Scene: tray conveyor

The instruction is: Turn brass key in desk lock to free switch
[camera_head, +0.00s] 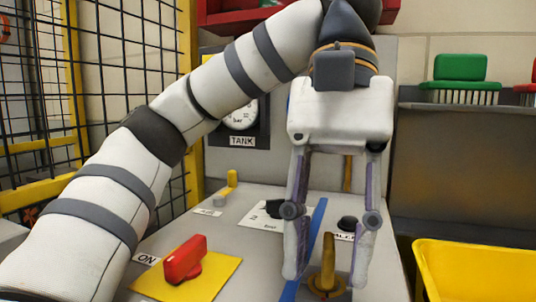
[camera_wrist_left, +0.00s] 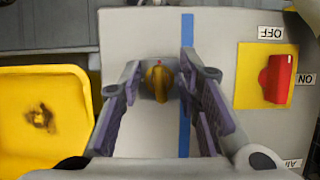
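The brass key (camera_head: 327,268) stands upright in the desk lock on the grey desk. The red switch (camera_head: 185,260) sits on a yellow plate (camera_head: 215,278), left of the gripper, beside an ON label; the left wrist view also shows an OFF label. My right gripper is not in view.
A blue strip (camera_head: 318,215) runs along the desk beside the key. Dark knobs and a small yellow lever (camera_head: 232,180) stand farther back. A yellow bin (camera_head: 480,270) is to the right, below a green brush (camera_head: 460,75). A yellow-framed mesh fence (camera_head: 190,100) stands left.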

